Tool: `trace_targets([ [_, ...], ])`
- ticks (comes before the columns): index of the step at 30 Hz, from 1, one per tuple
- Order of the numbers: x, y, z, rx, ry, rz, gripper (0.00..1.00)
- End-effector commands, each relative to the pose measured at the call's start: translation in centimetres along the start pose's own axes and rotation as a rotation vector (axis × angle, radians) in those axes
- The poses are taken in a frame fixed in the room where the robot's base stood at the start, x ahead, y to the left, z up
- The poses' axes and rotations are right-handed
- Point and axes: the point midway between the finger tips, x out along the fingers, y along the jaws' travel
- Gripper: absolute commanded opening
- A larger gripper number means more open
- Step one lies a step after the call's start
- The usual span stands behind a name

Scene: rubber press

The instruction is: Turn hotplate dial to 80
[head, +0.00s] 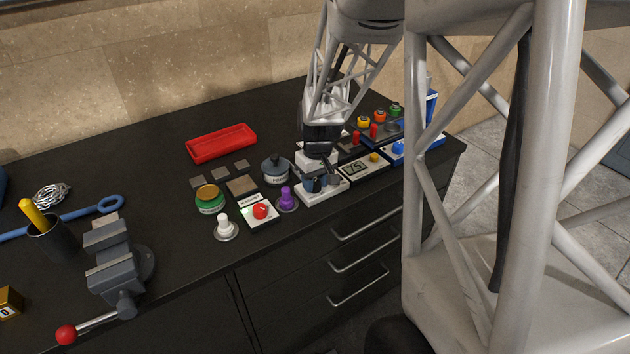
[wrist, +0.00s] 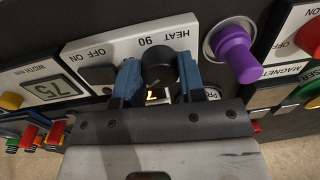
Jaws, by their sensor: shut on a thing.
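The white heat panel (head: 309,194) stands near the front edge of the black counter, mostly hidden under my gripper (head: 320,184) in the head view. In the wrist view the panel (wrist: 92,49) appears upside down, with the words HEAT and ON OFF and the number 90. The black round dial (wrist: 158,62) sits between my gripper's blue fingers (wrist: 160,74), which are shut on its sides. A lit digit like a 7 shows below the dial, between the fingers; the rest of that readout is hidden. The dial's pointer cannot be made out.
A width panel reading 75 (head: 356,167) stands just right. A purple knob (head: 286,198), a grey lidded pot (head: 276,170) and a magnet panel with a red button (head: 260,211) are close on the left. A red tray (head: 221,142) lies behind; a vise (head: 110,262) stands far left.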

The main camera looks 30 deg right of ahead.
Motion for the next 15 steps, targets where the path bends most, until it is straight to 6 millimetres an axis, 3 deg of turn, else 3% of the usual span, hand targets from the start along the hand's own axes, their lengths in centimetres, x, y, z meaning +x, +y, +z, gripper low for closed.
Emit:
trace_targets([
  [15, -0.02, -0.02, 0.05, 0.47, 0.029, 0.0, 0.13],
])
